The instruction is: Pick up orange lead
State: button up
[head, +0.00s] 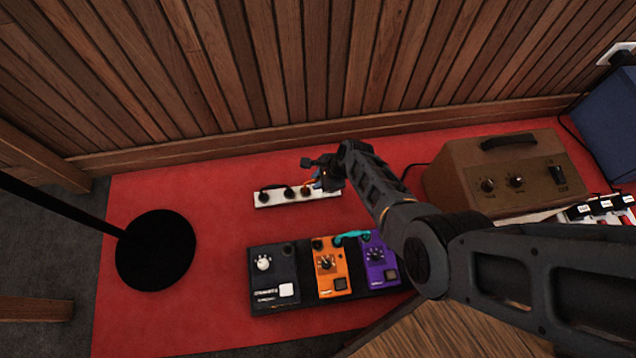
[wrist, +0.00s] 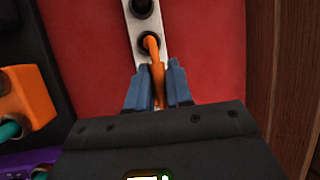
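The orange lead (wrist: 153,47) has its plug end in a black socket of the white power strip in the wrist view. It runs straight down between the two blue fingers of my gripper (wrist: 158,84). The fingers sit close on both sides of the lead and appear shut on it. In the head view, my gripper (head: 318,181) is at the right end of the power strip (head: 264,199), with a bit of the orange lead (head: 307,185) showing beside it. The rest of the lead is hidden by the gripper and arm.
The pedalboard holds a black pedal (head: 272,274), an orange pedal (head: 331,270) and a purple pedal (head: 378,262), with a teal lead (head: 351,236). A brown amplifier (head: 500,175) stands right, a round black stand base (head: 155,250) left. Wood panelling (head: 300,60) rises behind the strip.

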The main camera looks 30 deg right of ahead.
grip_shut()
jog(key=shift+r, duration=0.15)
